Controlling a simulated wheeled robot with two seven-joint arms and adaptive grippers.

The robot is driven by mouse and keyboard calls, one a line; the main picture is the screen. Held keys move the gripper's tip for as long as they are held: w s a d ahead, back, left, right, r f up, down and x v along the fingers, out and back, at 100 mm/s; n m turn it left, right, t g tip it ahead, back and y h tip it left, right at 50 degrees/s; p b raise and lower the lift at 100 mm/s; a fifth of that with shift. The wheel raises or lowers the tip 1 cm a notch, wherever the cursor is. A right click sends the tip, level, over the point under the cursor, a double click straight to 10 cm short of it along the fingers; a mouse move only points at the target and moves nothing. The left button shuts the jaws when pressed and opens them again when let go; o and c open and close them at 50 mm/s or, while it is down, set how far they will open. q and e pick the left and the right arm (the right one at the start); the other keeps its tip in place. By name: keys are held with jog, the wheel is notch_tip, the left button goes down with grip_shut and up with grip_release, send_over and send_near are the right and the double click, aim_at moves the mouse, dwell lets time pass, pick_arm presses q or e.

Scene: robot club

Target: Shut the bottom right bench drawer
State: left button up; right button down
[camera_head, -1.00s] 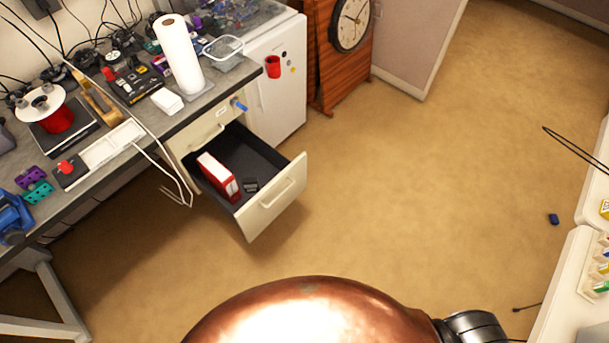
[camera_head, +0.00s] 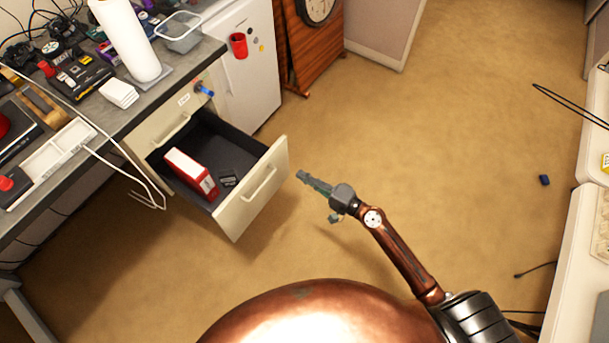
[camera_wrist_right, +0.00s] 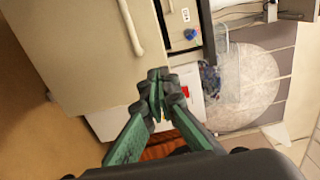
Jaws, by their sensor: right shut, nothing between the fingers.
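The bottom right bench drawer (camera_head: 259,190) is pulled out from under the bench. It has a cream front with a bar handle and a dark inside. A red and white box (camera_head: 191,172) and a small dark item (camera_head: 228,180) lie in it. My right gripper (camera_head: 300,175) is shut and empty, just right of the drawer front and apart from it. In the right wrist view the shut fingertips (camera_wrist_right: 157,88) show before the cream drawer front (camera_wrist_right: 80,45) and its handle. My left gripper is not in view.
The closed drawer above (camera_head: 165,125) has a blue item (camera_head: 203,89) at its lock. A white cabinet with a red cup (camera_head: 238,45) stands behind. A loose white cable hangs left of the drawer. The carpet on the right is mostly clear.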

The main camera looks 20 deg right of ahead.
aim_at(271, 157)
jog(key=x, duration=1)
jog(key=shift+w+a, duration=0.2)
jog(key=shift+w, duration=0.15)
